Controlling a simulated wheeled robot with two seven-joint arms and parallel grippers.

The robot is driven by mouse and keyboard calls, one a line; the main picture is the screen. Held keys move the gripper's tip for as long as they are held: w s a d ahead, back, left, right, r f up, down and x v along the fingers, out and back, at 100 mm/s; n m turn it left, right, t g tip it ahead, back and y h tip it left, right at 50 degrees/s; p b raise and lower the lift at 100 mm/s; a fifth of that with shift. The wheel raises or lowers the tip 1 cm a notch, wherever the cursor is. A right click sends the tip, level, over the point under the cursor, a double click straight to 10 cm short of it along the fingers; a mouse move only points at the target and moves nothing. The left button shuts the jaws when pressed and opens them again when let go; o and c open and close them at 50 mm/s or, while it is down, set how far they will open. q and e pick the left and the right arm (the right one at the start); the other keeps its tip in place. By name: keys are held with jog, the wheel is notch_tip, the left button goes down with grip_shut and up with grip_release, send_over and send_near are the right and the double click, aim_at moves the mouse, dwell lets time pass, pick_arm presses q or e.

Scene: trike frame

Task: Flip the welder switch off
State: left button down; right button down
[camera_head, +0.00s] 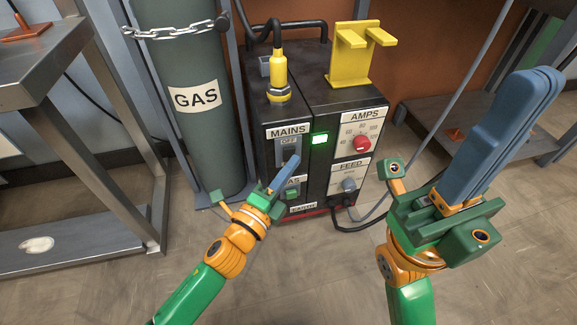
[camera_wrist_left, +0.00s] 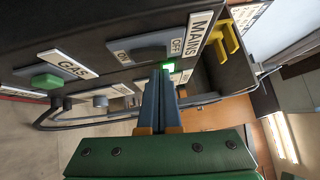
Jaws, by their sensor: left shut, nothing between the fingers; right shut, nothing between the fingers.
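The welder (camera_head: 325,175) is a dark box on the floor, with a MAINS plate on its front. The dark mains switch (camera_head: 286,152) is below the OFF mark; its lower part and the ON mark are hidden by my left gripper. In the left wrist view, the switch (camera_wrist_left: 150,53) lies between ON and OFF; its tilt is hard to tell. My left gripper (camera_head: 294,159) is shut and empty, its blue fingertips close in front of the switch; contact is unclear. My right gripper (camera_head: 542,82) is shut and empty, raised at the right, away from the welder.
A green light (camera_head: 320,139) glows beside the MAINS plate. A green gas button (camera_head: 292,194), a red AMPS knob (camera_head: 361,143) and a grey FEED knob (camera_head: 349,184) share the front. A chained gas cylinder (camera_head: 185,130) stands left. A metal table (camera_head: 80,70) is further left.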

pick_arm(q)
jog(key=shift+w+a+r, duration=0.1)
jog(key=shift+w+a, duration=0.05)
jog(key=shift+w, duration=0.3)
